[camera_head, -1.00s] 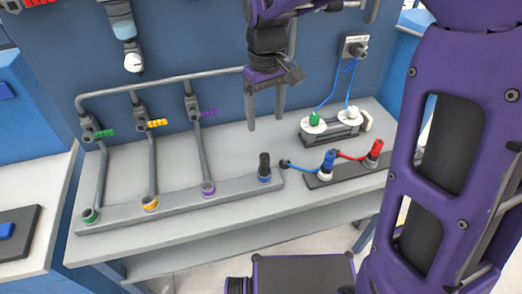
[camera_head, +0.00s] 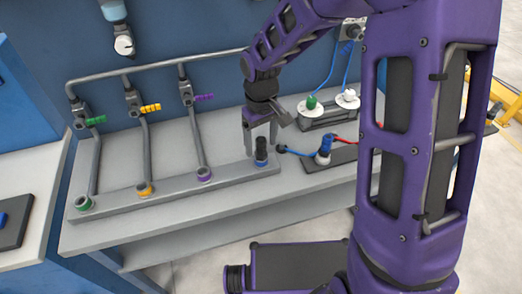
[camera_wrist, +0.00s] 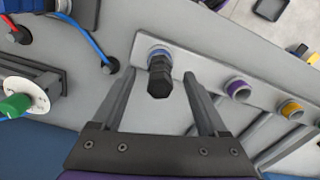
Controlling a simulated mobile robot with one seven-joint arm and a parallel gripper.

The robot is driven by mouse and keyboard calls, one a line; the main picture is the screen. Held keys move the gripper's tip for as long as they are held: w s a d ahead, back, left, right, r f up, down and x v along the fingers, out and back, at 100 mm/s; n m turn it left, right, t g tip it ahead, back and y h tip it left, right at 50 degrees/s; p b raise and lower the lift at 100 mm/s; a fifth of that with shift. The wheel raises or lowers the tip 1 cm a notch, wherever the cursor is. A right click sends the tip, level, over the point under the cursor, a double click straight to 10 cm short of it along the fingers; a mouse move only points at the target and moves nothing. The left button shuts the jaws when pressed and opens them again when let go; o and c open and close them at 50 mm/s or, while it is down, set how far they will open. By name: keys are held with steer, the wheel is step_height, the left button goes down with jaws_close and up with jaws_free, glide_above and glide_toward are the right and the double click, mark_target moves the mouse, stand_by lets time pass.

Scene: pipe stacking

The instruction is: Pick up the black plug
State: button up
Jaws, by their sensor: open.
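The black plug (camera_head: 261,146) stands upright in a blue-ringed socket at the right end of the grey pipe rail (camera_head: 165,188). In the wrist view the black plug (camera_wrist: 159,78) shows between my finger tips, a little nearer the left finger, with the blue ring behind it. My gripper (camera_head: 261,142) is open, pointing down, with its fingers on either side of the plug's upper part. The wrist view shows my gripper (camera_wrist: 156,78) with both fingers apart; I see no clear contact with the plug.
Purple (camera_head: 204,174), yellow (camera_head: 145,189) and green (camera_head: 83,203) ringed sockets line the rail leftward. The bench front is clear.

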step_height(320, 180, down, 3)
steer(key=shift+r, duration=0.2)
jaws_close()
stand_by(0.3)
stand_by(1.0)
